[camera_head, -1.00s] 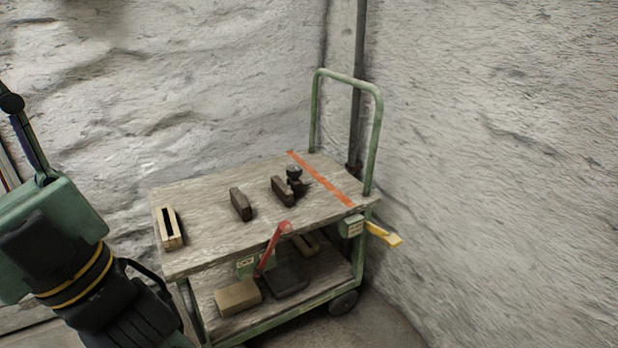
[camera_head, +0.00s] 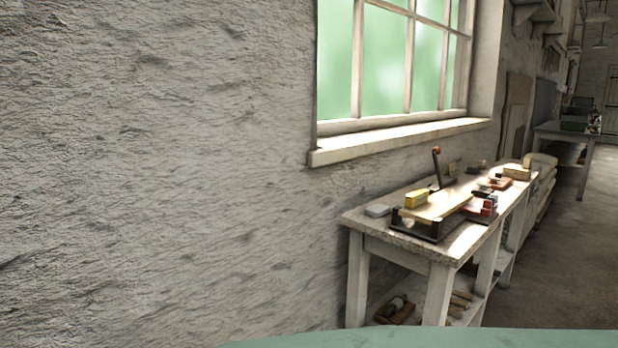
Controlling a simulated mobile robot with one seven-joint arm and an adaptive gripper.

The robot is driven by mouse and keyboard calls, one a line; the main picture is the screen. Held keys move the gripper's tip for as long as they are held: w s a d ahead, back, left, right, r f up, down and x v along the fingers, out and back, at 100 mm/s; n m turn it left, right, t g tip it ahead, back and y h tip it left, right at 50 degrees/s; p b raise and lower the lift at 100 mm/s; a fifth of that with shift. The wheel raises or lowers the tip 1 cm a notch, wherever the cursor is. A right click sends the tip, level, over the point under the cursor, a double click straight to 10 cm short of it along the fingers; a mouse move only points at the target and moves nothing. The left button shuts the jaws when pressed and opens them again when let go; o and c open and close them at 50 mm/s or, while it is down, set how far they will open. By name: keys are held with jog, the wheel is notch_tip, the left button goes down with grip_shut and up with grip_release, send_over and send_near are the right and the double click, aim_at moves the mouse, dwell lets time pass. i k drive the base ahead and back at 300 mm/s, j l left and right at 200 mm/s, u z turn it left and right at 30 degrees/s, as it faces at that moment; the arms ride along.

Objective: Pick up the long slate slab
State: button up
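I cannot make out a long slate slab for certain in the head view. A small grey block (camera_head: 377,210) lies at the near left corner of a wooden workbench (camera_head: 397,246); it looks short. On the bench is a dark-framed rig (camera_head: 430,229) with a pale board (camera_head: 437,206) across it and a yellow block (camera_head: 416,199) at its left. A dark upright piece with a reddish knob (camera_head: 436,151) stands behind the board. My gripper is not in view.
The bench stands along the rough wall (camera_head: 150,170) below a window (camera_head: 400,60). Its lower shelf holds several objects (camera_head: 400,309). Sacks (camera_head: 541,190) are stacked past its far end. Another table (camera_head: 566,137) stands farther back. Open floor (camera_head: 570,260) lies to the right.

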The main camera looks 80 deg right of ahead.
aim_at(447, 180)
jog(key=z, duration=3.4)
jog(key=i+l+z, duration=0.15)
jog(key=z, duration=0.95)
jog(key=i, duration=4.3)
jog(key=i+l+u, duration=0.1)
jog(key=i+u, duration=0.2)
jog(key=u, duration=0.2)
jog(key=i+l+u, duration=0.2)
jog(key=u, duration=0.3)
jog(key=i, duration=0.1)
